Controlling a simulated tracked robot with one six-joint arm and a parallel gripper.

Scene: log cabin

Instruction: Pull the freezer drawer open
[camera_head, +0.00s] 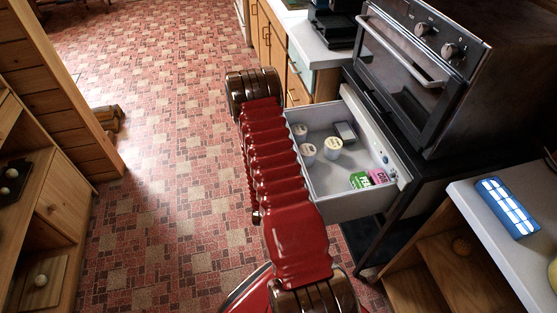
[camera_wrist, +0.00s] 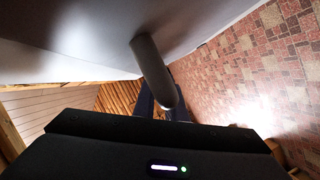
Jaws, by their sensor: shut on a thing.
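The freezer drawer (camera_head: 355,206) is pulled well out from under the oven in the head view. Its grey inside holds several white tubs (camera_head: 333,148), a dark box (camera_head: 345,131), a green box (camera_head: 360,180) and a pink box (camera_head: 379,177). In the wrist view the pale drawer front (camera_wrist: 80,50) fills the upper left, with a grey bar handle (camera_wrist: 152,68) standing out from it. My gripper (camera_wrist: 164,107) is shut on the far end of this handle. In the head view my red arm hides the handle and my gripper.
A dark oven (camera_head: 410,75) stands above the drawer. A counter with a blue-and-white box (camera_head: 507,207) is at the right. Wooden shelves (camera_head: 30,200) stand at the left. The patterned floor (camera_head: 170,150) between is clear.

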